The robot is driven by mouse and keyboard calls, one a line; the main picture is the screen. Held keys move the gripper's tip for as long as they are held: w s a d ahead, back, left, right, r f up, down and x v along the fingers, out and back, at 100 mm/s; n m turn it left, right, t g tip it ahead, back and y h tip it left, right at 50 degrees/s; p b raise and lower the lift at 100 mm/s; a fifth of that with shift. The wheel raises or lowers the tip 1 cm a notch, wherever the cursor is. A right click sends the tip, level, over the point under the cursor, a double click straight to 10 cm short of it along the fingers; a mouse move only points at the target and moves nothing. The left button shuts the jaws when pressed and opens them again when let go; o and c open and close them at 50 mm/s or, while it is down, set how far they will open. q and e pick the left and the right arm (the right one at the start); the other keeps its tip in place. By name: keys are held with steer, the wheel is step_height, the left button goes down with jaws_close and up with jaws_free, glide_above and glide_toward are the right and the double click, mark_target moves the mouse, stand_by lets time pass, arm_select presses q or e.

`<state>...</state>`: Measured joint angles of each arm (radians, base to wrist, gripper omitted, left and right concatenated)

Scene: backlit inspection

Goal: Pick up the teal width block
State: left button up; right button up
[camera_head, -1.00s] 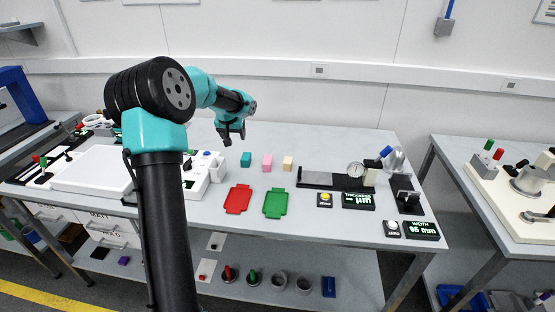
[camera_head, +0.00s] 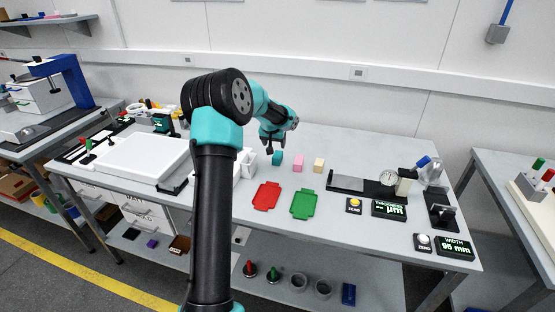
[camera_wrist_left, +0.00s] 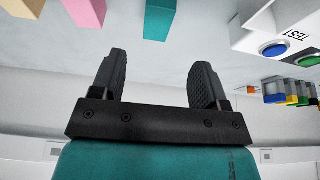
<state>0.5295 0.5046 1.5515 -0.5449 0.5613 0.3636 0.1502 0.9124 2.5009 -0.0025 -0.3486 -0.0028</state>
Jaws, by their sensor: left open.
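The teal width block (camera_head: 277,158) stands on the grey table in the head view, left of a pink block (camera_head: 298,163) and a cream block (camera_head: 319,165). My left gripper (camera_head: 270,148) is open and empty, just above and slightly left of the teal block in that view. In the left wrist view, the teal block (camera_wrist_left: 160,18) shows at the top edge, ahead of the two spread fingers (camera_wrist_left: 158,80) and apart from them. The pink block (camera_wrist_left: 84,12) is to its left there. My right gripper is not in view.
A red tray (camera_head: 267,196) and a green tray (camera_head: 305,204) lie in front of the blocks. A dial gauge (camera_head: 388,178) stands on a fixture to the right. A white box (camera_wrist_left: 275,35) with a blue button stands right of the teal block in the wrist view.

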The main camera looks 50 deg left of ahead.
mark_target(278, 154)
arm_select(q)
steer(key=shift+x, duration=2.15)
steer(key=shift+f, duration=0.1)
steer(key=shift+x, duration=2.55)
steer(key=shift+d, duration=0.15)
steer(key=c, duration=1)
steer(key=shift+c, duration=0.2)
